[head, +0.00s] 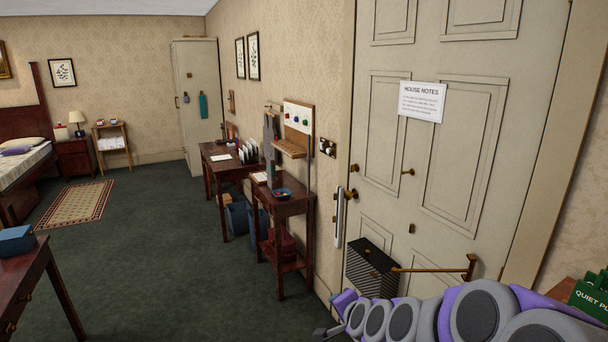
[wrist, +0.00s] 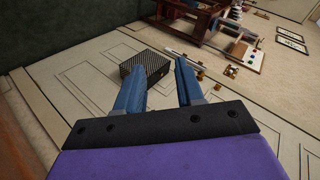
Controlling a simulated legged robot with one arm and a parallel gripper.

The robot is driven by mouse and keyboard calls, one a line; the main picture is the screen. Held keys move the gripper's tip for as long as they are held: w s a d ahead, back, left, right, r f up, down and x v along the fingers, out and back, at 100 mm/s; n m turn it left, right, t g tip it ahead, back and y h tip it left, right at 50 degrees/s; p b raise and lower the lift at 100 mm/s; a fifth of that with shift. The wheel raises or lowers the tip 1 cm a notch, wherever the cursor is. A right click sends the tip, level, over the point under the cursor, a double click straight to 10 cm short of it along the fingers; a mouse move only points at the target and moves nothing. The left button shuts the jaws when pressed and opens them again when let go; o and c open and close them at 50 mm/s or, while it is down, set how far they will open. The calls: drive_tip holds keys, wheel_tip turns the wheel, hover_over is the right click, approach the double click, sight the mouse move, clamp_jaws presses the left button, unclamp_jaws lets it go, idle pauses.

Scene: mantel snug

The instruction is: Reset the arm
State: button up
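My gripper (wrist: 160,82) shows in the wrist view with its two blue fingers apart and nothing between them that I can see held. In the head view my purple and grey arm stretches low along the right side in front of the door, and the fingers are hardly visible there. Beyond the fingers in the wrist view is a dark patterned box (wrist: 155,72) against the door. The same box (head: 372,268) shows in the head view by the door's lower left. The wrist picture is turned on its side.
The panelled door (head: 440,150) with a brass bar (head: 430,269) is close beside my arm. A small dark table (head: 290,207) stands left of the door, with a desk (head: 222,165) behind. A table (head: 30,265) is at the left edge. Green carpet (head: 165,250) between them is clear.

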drive_tip(key=s+a+n+g, duration=0.2)
drive_tip(key=s+n+g, duration=0.35)
drive_tip(key=s, duration=1.15)
drive_tip(key=s+d+n+g+h, duration=0.1)
drive_tip(key=s+d+n+g, duration=0.1)
drive_tip(key=s, duration=1)
drive_tip(key=s+d+r+n+g+h, duration=0.1)
drive_tip(key=s+d+n+g, duration=0.2)
drive_tip(key=s, duration=0.9)
drive_tip(key=shift+d+g+h, duration=0.4)
drive_tip(key=shift+d+g, duration=0.45)
drive_tip(key=shift+d, duration=0.05)
